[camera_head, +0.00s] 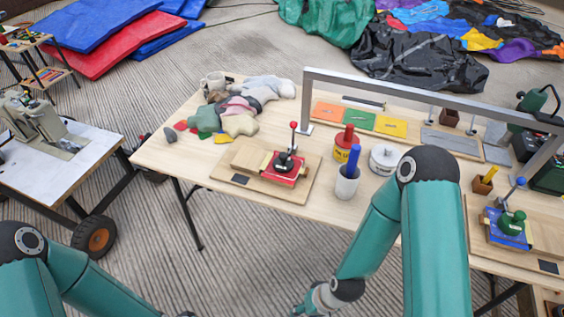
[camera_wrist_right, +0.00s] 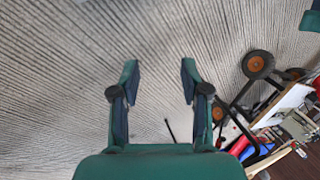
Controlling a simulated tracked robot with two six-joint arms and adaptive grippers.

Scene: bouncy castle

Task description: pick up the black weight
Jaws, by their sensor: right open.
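The black weight (camera_head: 284,161) is a small dark knobbed piece. It sits on a red patch (camera_head: 283,173) on a wooden board (camera_head: 237,181) near the front left of the long table, with a red-knobbed lever (camera_head: 293,136) beside it. My right gripper (camera_head: 299,312) is at the bottom edge of the head view, below and in front of the table, well apart from the weight. In the right wrist view, my right gripper (camera_wrist_right: 160,80) is open and empty over the ribbed floor. My left arm shows at the lower left; its gripper is out of view.
The long table (camera_head: 155,152) carries a metal frame (camera_head: 430,97), a blue-handled tool in a white cup (camera_head: 346,186), a red-yellow tin (camera_head: 346,145), and a white tin (camera_head: 384,160). A green weight (camera_head: 512,222) sits at right. A wheeled cart (camera_head: 45,175) stands left.

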